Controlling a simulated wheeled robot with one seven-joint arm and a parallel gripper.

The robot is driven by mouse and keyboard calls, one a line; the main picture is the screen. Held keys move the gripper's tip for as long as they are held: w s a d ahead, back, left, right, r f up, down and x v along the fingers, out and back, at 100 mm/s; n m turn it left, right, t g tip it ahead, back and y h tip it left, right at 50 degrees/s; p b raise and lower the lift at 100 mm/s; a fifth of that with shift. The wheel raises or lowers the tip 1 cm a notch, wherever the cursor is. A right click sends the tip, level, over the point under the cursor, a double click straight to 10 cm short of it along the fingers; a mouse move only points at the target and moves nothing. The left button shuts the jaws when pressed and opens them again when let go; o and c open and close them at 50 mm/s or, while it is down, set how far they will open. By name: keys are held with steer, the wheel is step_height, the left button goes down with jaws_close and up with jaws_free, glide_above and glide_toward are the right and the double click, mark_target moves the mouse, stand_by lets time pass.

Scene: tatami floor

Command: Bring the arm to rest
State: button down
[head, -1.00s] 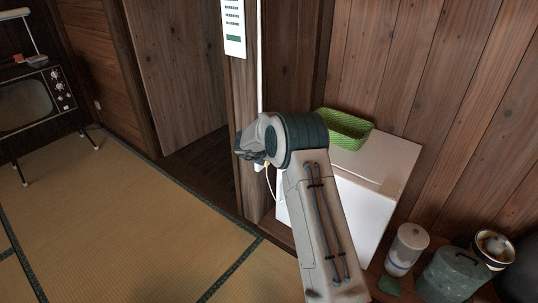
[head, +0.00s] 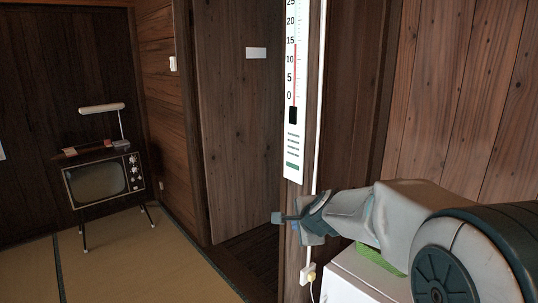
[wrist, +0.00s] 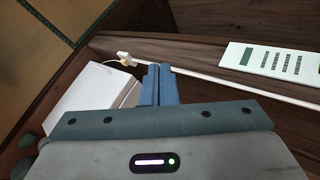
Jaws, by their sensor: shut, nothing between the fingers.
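My gripper (head: 284,218) is held out in front of the wooden post at the right of the head view, with my arm reaching in from the lower right. In the wrist view, the two blue fingers of my gripper (wrist: 160,84) lie together, with nothing between them. The gripper appears close to the post and the white cord, but I cannot tell the exact gap.
A large thermometer (head: 293,90) hangs on the post above my gripper. A television (head: 100,180) stands far left. Open tatami (head: 130,270) lies at lower left.

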steer(key=s+d+r+n+g+h+p, duration=0.1)
steer(key=s+d+n+g+p, duration=0.1)
steer(key=s+n, duration=0.3)
steer(key=s+d+r+n+g+h+p, duration=0.1)
steer(key=s+d+r+n+g+p, duration=0.1)
steer(key=s, duration=1.2)
steer(key=s+d+r+n+g+h+p, duration=0.1)
steer(key=s+d+r+n+g+p, duration=0.1)
steer(key=s+n+p, duration=0.3)
steer(key=s+d+n, duration=0.1)
steer(key=s+n, duration=0.2)
steer(key=s, duration=0.2)
steer(key=shift+s+d+r+g, duration=0.15)
steer(key=shift+s+d+g, duration=0.05)
steer(key=shift+g, duration=0.2)
